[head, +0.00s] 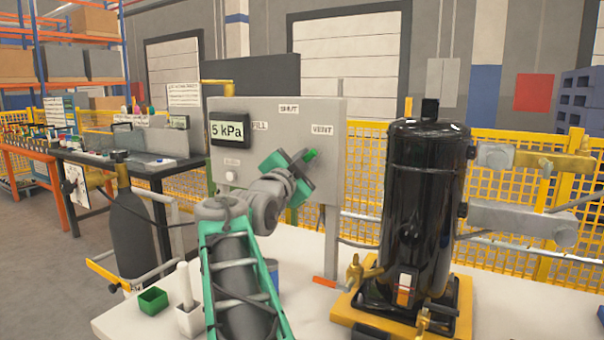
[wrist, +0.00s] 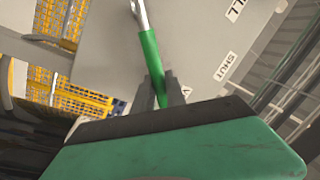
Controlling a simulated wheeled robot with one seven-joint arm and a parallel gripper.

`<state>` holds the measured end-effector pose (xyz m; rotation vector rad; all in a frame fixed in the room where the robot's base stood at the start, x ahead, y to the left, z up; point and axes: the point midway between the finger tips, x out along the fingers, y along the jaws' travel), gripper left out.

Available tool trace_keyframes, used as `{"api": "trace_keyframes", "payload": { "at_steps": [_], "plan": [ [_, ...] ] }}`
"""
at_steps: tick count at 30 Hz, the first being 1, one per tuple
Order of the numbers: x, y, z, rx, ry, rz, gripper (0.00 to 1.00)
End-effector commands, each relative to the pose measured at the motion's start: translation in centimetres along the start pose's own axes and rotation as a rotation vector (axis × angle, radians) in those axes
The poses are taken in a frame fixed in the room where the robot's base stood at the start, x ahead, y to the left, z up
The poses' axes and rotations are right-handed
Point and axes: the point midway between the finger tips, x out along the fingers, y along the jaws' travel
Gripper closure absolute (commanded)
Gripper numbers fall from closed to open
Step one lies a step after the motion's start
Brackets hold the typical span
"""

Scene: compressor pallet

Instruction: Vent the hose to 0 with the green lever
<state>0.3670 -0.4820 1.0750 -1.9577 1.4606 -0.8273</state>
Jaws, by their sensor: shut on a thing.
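The grey panel (head: 225,112) carries a display (head: 230,130) reading 5 kPa and the labels FILL, SHUT and VENT (head: 322,129). My gripper (head: 302,158) is at the panel, shut on the green lever (head: 311,154). The lever's tip shows just below and left of the VENT label; its pivot is hidden behind my gripper. In the wrist view the green lever (wrist: 151,52), with its metal shank, passes between the dark fingers of my gripper (wrist: 161,90).
The compressor stands on a yellow pallet (head: 345,306) right of the panel. A small green box (head: 153,301) and a white holder (head: 189,320) sit at the front left. A dark cylinder (head: 131,230) stands further left. A yellow fence (head: 505,160) runs behind.

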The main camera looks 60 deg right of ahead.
Motion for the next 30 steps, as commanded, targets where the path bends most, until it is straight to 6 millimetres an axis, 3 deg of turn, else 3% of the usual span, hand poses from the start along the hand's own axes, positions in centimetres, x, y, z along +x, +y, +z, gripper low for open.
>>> {"api": "trace_keyframes", "payload": {
  "at_steps": [14,15,22,30],
  "plan": [
    [-0.01,0.18,0.11,0.017,0.001,0.001,1.00],
    [-0.01,0.18,0.11,0.016,0.001,0.001,0.82],
    [-0.01,0.16,0.06,0.017,0.002,0.000,0.64],
    [-0.15,0.11,0.02,0.017,0.003,0.000,0.62]
  ]
}}
